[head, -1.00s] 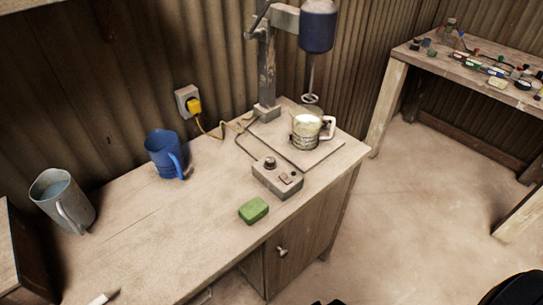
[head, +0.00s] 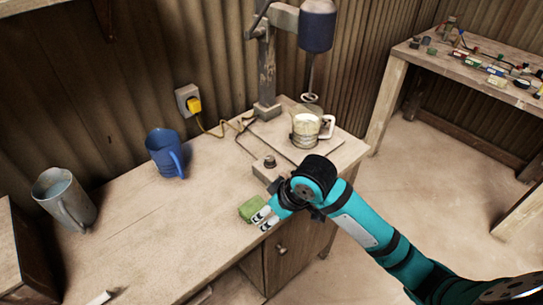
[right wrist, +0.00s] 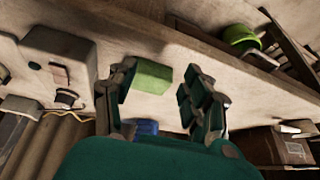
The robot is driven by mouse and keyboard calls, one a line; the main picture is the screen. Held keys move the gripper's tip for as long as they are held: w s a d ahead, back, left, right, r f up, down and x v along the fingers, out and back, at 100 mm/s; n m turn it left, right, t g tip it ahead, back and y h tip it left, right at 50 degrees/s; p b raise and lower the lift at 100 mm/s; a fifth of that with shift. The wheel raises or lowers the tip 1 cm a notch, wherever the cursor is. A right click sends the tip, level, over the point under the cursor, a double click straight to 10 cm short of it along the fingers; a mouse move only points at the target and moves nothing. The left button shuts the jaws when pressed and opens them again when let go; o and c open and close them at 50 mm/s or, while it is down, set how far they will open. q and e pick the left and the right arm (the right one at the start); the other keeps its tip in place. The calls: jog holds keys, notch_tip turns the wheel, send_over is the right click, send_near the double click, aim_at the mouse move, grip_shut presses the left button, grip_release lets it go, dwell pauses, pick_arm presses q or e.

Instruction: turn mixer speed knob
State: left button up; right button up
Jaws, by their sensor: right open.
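The mixer speed knob (head: 270,161) is a dark round knob on top of the small grey control box (head: 262,173) beside the mixer base. My right arm covers the front of that box in the head view. My right gripper (head: 262,218) is open and empty, in front of the box and by the green sponge (head: 247,208). In the right wrist view, the sponge (right wrist: 151,80) shows between the open fingers (right wrist: 160,92). The control box (right wrist: 48,50) lies left of them, with the knob (right wrist: 66,98) on it. My left gripper is not in view.
A blue mug (head: 165,153) and a grey pitcher (head: 64,198) stand to the left. A yellow plug (head: 194,104) is in the wall socket. The middle of the table is clear.

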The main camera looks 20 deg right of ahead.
jog(key=w+d+r+h, duration=0.1)
jog(key=w+d+r, duration=0.4)
jog(key=w+r, duration=0.45)
jog(key=m, duration=0.1)
send_near(270, 159)
jog(key=p+x, duration=0.1)
jog(key=x, duration=0.7)
jog(key=shift+w+f+p, duration=0.2)
jog(key=shift+f+p, duration=0.1)
jog(key=shift+f, duration=0.05)
grip_shut()
